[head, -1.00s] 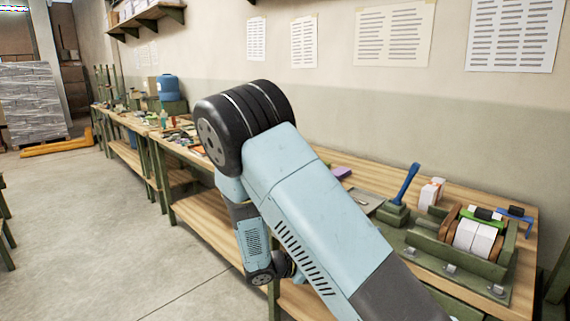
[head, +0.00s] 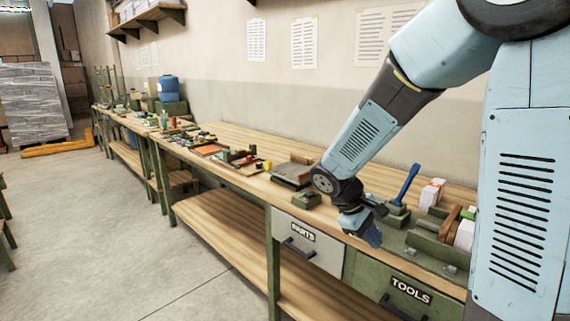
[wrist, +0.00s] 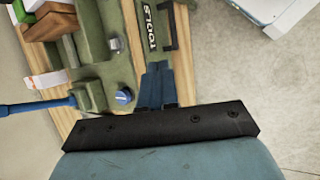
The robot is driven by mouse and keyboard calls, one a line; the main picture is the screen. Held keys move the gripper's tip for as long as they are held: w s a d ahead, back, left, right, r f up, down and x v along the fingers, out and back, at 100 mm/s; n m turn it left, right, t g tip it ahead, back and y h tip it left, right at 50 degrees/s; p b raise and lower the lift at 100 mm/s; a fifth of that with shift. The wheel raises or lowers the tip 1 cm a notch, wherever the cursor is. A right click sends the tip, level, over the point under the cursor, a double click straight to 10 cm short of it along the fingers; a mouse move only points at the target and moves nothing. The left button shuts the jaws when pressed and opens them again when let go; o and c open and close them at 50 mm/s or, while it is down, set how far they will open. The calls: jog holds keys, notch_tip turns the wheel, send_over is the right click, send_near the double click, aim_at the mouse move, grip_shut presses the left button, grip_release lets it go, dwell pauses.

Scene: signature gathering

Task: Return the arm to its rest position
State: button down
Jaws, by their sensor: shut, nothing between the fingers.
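My arm is raised on the right side of the head view and bends down toward the workbench (head: 240,135). My gripper (head: 372,238) is at the bench's front edge, above the line between the drawer marked PARTS (head: 303,240) and the one marked TOOLS (head: 410,295). It is shut and empty. In the wrist view my gripper (wrist: 157,72) shows its two blue fingers together, beside the green fixture (wrist: 105,50) and the TOOLS label. I cannot tell how high the fingertips are above the bench.
A blue-handled tool (head: 406,185) stands upright in a green block, near a white-and-orange box (head: 432,193). A dark tray (head: 292,172) and a small green block (head: 306,200) lie left of my gripper. Open floor (head: 120,220) lies left of the bench.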

jog(key=s+d+r+m+t+y, duration=0.2)
jog(key=s+r+m+t+y, duration=0.3)
jog(key=s+r, duration=1)
jog(key=shift+s+d+m+y, duration=0.15)
jog(key=shift+s+m+y, duration=0.5)
jog(key=shift+m, duration=0.95)
jog(key=c, duration=1.8)
grip_release()
jog(key=shift+w+r, duration=0.1)
